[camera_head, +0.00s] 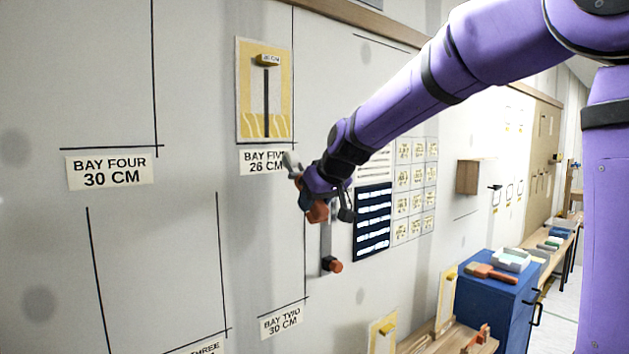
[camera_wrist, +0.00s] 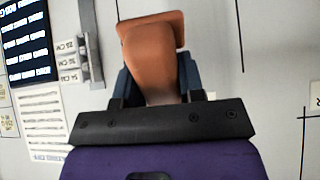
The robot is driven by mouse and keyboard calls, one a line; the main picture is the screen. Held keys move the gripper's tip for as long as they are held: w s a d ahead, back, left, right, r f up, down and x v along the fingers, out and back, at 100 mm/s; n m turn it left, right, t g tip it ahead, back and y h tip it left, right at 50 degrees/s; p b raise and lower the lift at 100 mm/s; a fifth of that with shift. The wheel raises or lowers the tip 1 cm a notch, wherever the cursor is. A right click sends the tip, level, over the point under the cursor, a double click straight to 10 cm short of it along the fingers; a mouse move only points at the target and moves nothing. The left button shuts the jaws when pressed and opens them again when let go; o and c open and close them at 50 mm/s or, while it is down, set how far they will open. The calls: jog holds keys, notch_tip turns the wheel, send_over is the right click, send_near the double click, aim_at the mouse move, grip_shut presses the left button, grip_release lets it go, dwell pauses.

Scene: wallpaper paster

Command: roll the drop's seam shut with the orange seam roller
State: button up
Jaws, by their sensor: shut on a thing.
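My gripper (camera_head: 318,203) is shut on an orange-brown tool, which looks like the orange seam roller (camera_wrist: 150,55). In the wrist view its tapered body sits between the dark fingers, with a wider flat end beyond them. In the head view a grey end (camera_head: 291,162) of it points up and left; whether that is the roller wheel is unclear. The gripper is in front of the wall, below and right of the pale yellow drop (camera_head: 247,90) over the Bay Five label. A dark vertical strip (camera_head: 267,105) runs down the drop under a yellow block. The tool looks apart from the drop.
A grey bar with an orange end (camera_head: 333,266) is on the wall below my gripper. A dark chart (camera_head: 373,222) hangs to its right. A blue cabinet (camera_head: 490,300) holds a brush (camera_head: 490,272) and a white tray (camera_head: 511,258).

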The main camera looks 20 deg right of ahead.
aim_at(289, 157)
jog(key=shift+t+y, duration=0.3)
jog(key=shift+t, duration=0.2)
jog(key=r, duration=0.1)
jog(key=s+r, duration=0.1)
jog(key=r, duration=0.1)
jog(key=s+r, duration=0.1)
jog(key=r, duration=0.1)
jog(key=shift+a+r, duration=0.1)
jog(key=shift+a, duration=0.25)
jog(key=shift+w+a, duration=0.35)
jog(key=shift+w, duration=0.65)
jog(key=shift+w+a, duration=0.3)
jog(key=shift+w, duration=0.75)
jog(key=shift+w+a, duration=0.35)
jog(key=shift+w, duration=0.65)
jog(key=shift+w+a, duration=0.2)
jog(key=shift+w, duration=0.45)
jog(key=shift+w+a, duration=0.2)
jog(key=shift+w, duration=0.4)
jog(key=shift+r, duration=2.05)
jog(key=shift+r, duration=0.15)
notch_tip(289, 157, up, 8)
jog(key=shift+f, duration=0.25)
